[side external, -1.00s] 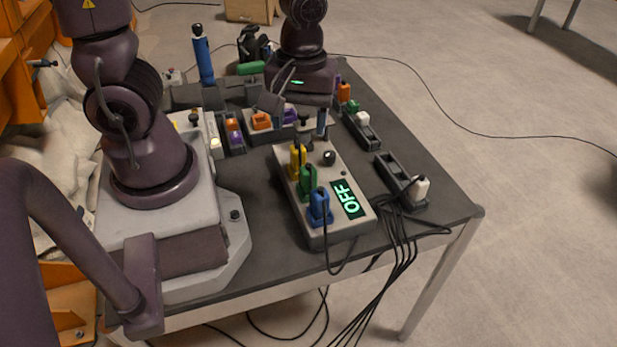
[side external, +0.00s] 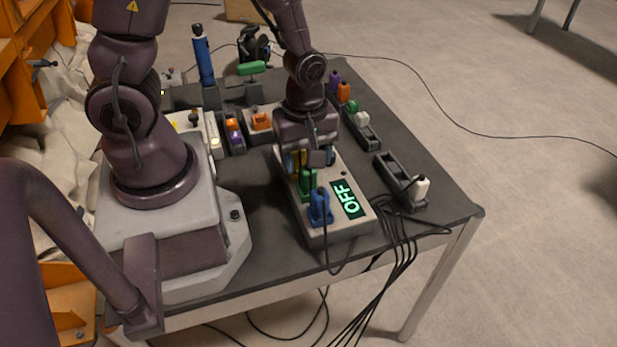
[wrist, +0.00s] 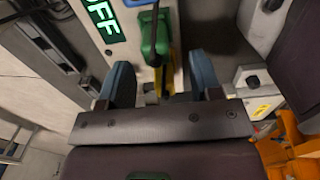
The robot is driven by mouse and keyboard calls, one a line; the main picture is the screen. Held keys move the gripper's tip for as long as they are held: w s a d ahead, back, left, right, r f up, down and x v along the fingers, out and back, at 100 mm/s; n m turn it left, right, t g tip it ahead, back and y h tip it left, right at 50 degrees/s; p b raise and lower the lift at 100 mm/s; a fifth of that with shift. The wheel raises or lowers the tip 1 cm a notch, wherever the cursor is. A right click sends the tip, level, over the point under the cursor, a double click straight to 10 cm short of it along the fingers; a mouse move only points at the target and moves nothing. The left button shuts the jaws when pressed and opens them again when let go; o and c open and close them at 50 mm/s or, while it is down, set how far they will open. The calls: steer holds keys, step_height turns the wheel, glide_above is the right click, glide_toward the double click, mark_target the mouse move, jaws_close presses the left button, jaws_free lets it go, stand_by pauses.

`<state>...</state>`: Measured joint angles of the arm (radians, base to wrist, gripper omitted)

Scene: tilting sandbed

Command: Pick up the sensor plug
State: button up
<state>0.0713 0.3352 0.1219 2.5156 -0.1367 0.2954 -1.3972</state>
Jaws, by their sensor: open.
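A grey box (side external: 345,222) with a green-lit OFF display stands on the table. A row of yellow (side external: 293,161), green (side external: 307,184) and blue (side external: 320,207) plugs stands upright in it. None is marked as the sensor plug, so I cannot tell which it is. My gripper (side external: 318,158) is open, low over the box's far half, and partly hides the yellow plug. In the wrist view, the fingers of my gripper (wrist: 163,78) are apart, with the yellow plug (wrist: 174,72) between them. The green plug (wrist: 154,40) is just beyond the fingertips.
A dark rack (side external: 391,172) with a white plug (side external: 418,187) stands right of the box. Racks with purple, orange and white plugs stand behind. A blue-handled tool (side external: 203,58) stands at the back left. Black cables (side external: 397,245) hang over the table's front edge.

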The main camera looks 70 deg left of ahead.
mark_target(308, 177)
steer(key=shift+w+d+f, duration=0.1)
steer(key=shift+w+f, duration=0.05)
steer(key=shift+f, duration=2.4)
steer(key=shift+c, duration=0.4)
steer(key=c, duration=1)
